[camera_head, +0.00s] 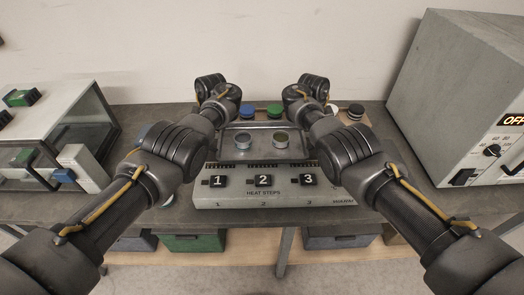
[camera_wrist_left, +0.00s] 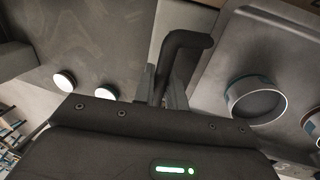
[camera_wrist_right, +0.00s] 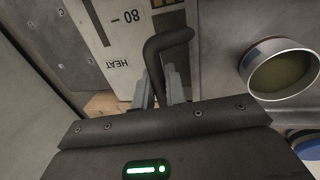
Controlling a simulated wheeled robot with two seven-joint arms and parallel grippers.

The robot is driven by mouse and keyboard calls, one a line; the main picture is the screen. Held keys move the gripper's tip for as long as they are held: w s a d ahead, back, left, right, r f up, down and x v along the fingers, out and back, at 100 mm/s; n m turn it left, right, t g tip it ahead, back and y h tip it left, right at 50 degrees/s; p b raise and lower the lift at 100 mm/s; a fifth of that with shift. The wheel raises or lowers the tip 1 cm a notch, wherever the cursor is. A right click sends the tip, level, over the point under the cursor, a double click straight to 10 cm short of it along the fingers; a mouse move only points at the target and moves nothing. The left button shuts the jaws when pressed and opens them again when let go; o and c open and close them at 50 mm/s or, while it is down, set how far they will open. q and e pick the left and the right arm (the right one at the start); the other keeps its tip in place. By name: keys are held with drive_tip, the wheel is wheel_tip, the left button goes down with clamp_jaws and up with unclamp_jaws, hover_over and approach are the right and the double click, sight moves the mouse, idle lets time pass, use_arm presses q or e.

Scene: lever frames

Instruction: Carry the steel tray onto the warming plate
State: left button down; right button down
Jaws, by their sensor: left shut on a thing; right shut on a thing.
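My left gripper (camera_wrist_left: 170,88) is shut on the tray's dark bent left handle (camera_wrist_left: 184,42). My right gripper (camera_wrist_right: 166,88) is shut on the matching right handle (camera_wrist_right: 168,40). In the head view my wrists hide both handles. The warming plate seems to be the pale unit (camera_head: 240,198) marked HEAT STEPS, with switches 1, 2 and 3. The tray appears just above or behind its front panel; any gap is unclear.
Blue (camera_head: 247,110) and green (camera_head: 275,109) round items stand behind the tray. White and black round items (camera_head: 355,111) stand right of my right wrist. A glass-fronted case (camera_head: 60,125) is at left, a large grey oven (camera_head: 450,90) reading OFF at right. Bins sit below the bench.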

use_arm(q)
drive_tip(key=shift+d+f+b, duration=0.3)
drive_tip(key=shift+f, duration=0.2)
use_arm(e)
drive_tip(key=shift+a+f, duration=0.3)
drive_tip(key=shift+f, duration=0.25)
use_arm(q)
drive_tip(key=c, duration=1.5)
unclamp_jaws()
drive_tip(key=shift+a+r, duration=0.1)
drive_tip(key=shift+r, duration=0.05)
use_arm(e)
drive_tip(key=c, duration=1.5)
unclamp_jaws()
drive_tip(key=shift+d+r, duration=0.1)
drive_tip(key=shift+r, duration=0.1)
use_arm(q)
drive_tip(key=shift+o, duration=0.3)
drive_tip(key=shift+s+r, duration=0.1)
use_arm(e)
drive_tip(key=shift+o, duration=0.3)
drive_tip(key=shift+s+r, duration=0.1)
use_arm(q)
drive_tip(key=shift+a, duration=0.1)
use_arm(e)
drive_tip(key=shift+d, duration=0.1)
use_arm(q)
drive_tip(key=shift+r, duration=0.1)
